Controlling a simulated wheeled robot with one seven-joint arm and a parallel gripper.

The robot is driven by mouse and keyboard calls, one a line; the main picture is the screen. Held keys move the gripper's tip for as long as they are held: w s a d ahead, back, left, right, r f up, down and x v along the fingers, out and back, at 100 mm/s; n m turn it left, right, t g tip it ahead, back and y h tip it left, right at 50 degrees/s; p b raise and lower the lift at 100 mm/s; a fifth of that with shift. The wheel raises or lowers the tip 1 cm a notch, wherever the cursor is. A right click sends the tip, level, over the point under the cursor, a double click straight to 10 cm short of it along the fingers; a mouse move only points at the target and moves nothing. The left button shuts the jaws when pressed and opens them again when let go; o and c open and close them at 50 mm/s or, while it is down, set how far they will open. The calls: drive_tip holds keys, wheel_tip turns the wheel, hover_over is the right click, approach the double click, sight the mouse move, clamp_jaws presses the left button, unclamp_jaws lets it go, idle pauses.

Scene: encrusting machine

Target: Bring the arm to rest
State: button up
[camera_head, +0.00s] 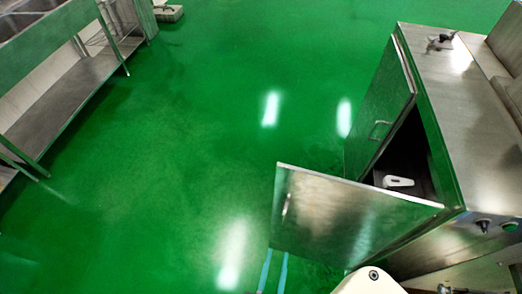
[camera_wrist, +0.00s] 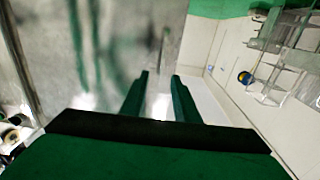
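In the wrist view my gripper (camera_wrist: 162,76) has its two dark green fingers apart, with nothing seen between them. Beyond the fingertips is a blurred shiny metal surface (camera_wrist: 110,45) with a thin upright handle-like bar. I cannot tell whether the fingers touch it. In the head view the gripper is not seen; only a white rounded part of my arm shows at the bottom edge. The steel machine (camera_head: 465,110) stands at the right. Its near door (camera_head: 345,215) and far door (camera_head: 382,105) both stand open. A white part (camera_head: 398,181) shows in the dark cabinet.
The open near door juts out over the green floor (camera_head: 190,130), close to my arm. The floor left of the machine is wide and clear. A steel shelf bench (camera_head: 75,85) stands at the upper left. Knobs (camera_head: 483,224) sit on the machine's near side.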

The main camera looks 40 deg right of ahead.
drive_tip(key=shift+f, duration=0.1)
drive_tip(key=s+a+f+n+y, duration=0.1)
drive_tip(key=a+f+n+y, duration=0.65)
drive_tip(key=a+y, duration=0.25)
drive_tip(key=a+r+n+t+y, duration=0.3)
drive_tip(key=a+r, duration=0.4)
drive_tip(key=r, duration=0.6)
drive_tip(key=shift+t+y, duration=0.7)
drive_tip(key=shift+t, duration=0.1)
drive_tip(key=shift+w, duration=0.2)
